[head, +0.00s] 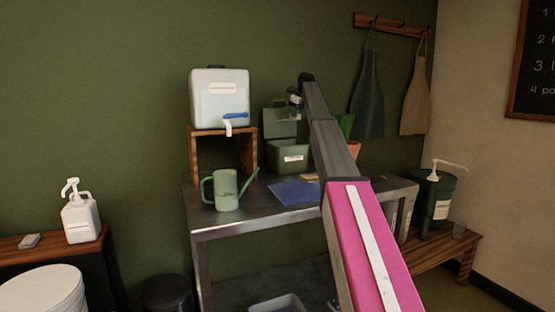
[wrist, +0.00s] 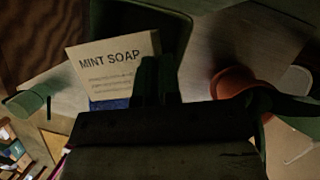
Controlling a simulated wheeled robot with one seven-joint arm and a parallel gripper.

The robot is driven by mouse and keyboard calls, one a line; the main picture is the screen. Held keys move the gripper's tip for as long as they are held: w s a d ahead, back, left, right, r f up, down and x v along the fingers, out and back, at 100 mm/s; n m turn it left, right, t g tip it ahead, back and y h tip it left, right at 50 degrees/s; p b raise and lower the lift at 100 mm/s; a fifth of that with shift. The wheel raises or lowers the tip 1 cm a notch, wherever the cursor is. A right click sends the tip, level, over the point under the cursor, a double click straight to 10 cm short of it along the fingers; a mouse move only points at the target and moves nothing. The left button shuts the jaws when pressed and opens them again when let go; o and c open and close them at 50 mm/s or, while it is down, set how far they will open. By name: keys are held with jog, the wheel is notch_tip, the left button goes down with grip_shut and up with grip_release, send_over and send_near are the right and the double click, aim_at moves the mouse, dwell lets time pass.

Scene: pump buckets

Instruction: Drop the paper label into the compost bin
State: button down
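The paper label (wrist: 105,62), cream with "MINT SOAP" on it, shows upright in the wrist view. My gripper (wrist: 157,80) has its dark fingers close together over the label's right part and appears shut on it. In the head view my gripper (head: 295,98) is small and dark, high over the table's back, and the label cannot be made out there. A green bin (head: 273,158) with a raised lid (head: 280,121) and a white tag, apparently the compost bin, stands below it on the table. A dark green rim (wrist: 150,12) shows behind the label in the wrist view.
The metal table (head: 225,222) holds a green watering can (head: 226,190), a blue mat (head: 293,192) and a terracotta pot (head: 354,149) right of the bin. A white dispenser tank (head: 215,100) stands on a wooden stand left of the bin.

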jog(key=shift+f, duration=3.05)
jog(key=c, duration=1.2)
grip_release()
jog(key=shift+c, duration=0.2)
jog(key=shift+r, duration=0.15)
jog(key=v, duration=1)
jog(key=shift+r, duration=0.25)
jog(key=shift+s+d, duration=0.1)
jog(key=shift+s, duration=0.1)
